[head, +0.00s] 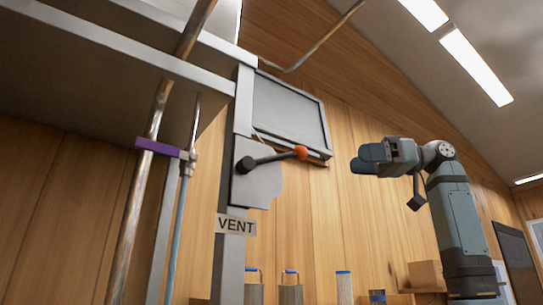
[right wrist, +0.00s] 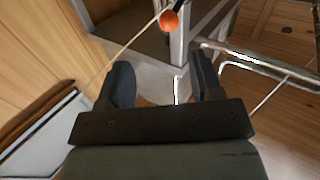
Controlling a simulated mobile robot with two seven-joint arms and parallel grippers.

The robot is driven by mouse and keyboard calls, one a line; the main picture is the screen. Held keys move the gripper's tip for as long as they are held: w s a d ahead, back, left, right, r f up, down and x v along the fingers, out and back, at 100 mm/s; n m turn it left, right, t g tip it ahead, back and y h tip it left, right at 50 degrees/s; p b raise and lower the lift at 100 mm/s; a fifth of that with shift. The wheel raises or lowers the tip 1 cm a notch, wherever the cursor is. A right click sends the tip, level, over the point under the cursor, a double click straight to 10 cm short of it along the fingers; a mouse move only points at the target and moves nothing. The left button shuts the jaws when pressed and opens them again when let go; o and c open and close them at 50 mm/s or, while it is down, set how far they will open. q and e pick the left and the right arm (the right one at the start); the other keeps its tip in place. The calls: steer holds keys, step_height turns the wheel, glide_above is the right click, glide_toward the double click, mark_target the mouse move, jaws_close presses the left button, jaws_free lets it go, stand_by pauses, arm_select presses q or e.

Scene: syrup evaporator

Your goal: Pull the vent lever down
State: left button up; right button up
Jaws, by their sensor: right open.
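The vent lever (head: 275,157) is a dark bar on a grey plate, with a black hub at its left end and an orange knob (head: 301,152) at its right end. It points right and slightly up. A "VENT" label (head: 236,225) is on the post below the plate. My right gripper (head: 362,159) is to the right of the knob, apart from it, open and empty. In the right wrist view the orange knob (right wrist: 169,19) shows beyond the open fingers (right wrist: 163,85), near the top edge. My left gripper is not in view.
A grey framed panel (head: 291,112) sits just above and behind the lever. Copper-coloured pipes (head: 140,190) and a purple-handled valve (head: 160,148) stand to the left. Cardboard boxes (head: 426,274) are low at the right. The space between gripper and knob looks clear.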

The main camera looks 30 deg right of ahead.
mark_target(302, 160)
steer(key=p+x, duration=0.1)
steer(key=x, duration=0.3)
steer(key=p+x, duration=0.1)
steer(key=x, duration=0.3)
steer(key=s+r+p+x, duration=0.1)
steer(key=x, duration=0.3)
steer(key=shift+a, duration=0.4)
steer(key=shift+w+a, duration=0.25)
steer(key=shift+a, duration=0.15)
steer(key=shift+w+a, duration=0.1)
jaws_close()
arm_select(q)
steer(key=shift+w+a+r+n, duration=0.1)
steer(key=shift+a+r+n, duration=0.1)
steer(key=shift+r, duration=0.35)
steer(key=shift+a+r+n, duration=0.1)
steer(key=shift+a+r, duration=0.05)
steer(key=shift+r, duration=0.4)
arm_select(e)
steer(key=shift+f, duration=0.1)
